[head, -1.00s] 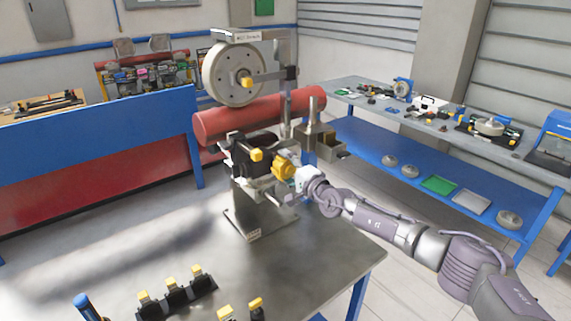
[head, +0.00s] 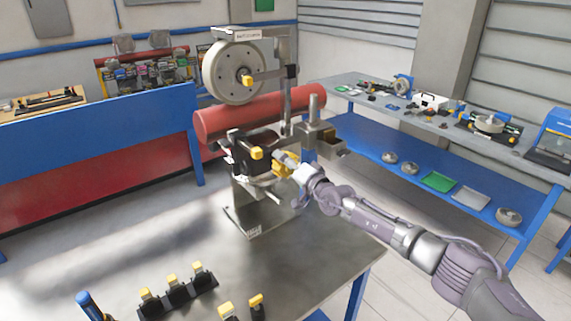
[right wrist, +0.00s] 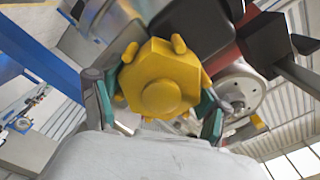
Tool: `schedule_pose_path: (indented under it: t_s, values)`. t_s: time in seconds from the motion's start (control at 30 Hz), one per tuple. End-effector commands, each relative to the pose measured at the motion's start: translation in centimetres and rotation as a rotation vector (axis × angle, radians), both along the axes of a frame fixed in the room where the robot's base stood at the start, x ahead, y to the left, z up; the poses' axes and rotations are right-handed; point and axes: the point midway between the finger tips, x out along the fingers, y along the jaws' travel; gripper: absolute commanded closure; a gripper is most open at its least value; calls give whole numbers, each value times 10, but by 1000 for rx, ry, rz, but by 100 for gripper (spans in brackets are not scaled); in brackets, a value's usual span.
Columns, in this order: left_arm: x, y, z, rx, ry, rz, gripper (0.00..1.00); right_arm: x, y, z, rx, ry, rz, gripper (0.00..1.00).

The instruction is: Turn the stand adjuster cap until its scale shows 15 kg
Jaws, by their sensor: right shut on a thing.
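The yellow adjuster cap (right wrist: 160,82) fills the middle of the right wrist view, a faceted knob with a round boss. In the head view the cap (head: 284,165) sits on the right side of the black unit (head: 256,150) on the metal stand (head: 243,191). My right gripper (right wrist: 158,100) is shut on the cap, one finger on each side. In the head view my right gripper (head: 292,168) partly covers the cap. No scale marking can be read in these frames. My left gripper is not in view.
The steel table (head: 200,255) holds a rack with several yellow-topped pieces (head: 177,288) and a blue-handled tool (head: 88,304) at the front. Side shelves (head: 420,175) are at the right.

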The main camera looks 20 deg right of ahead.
Motion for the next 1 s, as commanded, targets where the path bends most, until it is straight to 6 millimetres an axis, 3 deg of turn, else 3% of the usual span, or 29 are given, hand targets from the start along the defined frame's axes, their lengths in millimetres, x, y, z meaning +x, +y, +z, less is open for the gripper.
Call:
schedule_pose_path:
  t_s: [0.37,0.4,0.53,1.0]
  values:
    - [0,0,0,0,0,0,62,-1,0,-3,-6,5,1,59]
    - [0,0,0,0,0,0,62,-1,0,-3,-5,5,1,19]
    - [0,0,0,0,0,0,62,0,0,-2,-4,3,1,0]
    - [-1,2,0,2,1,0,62,-3,2,-1,1,3,3,0]
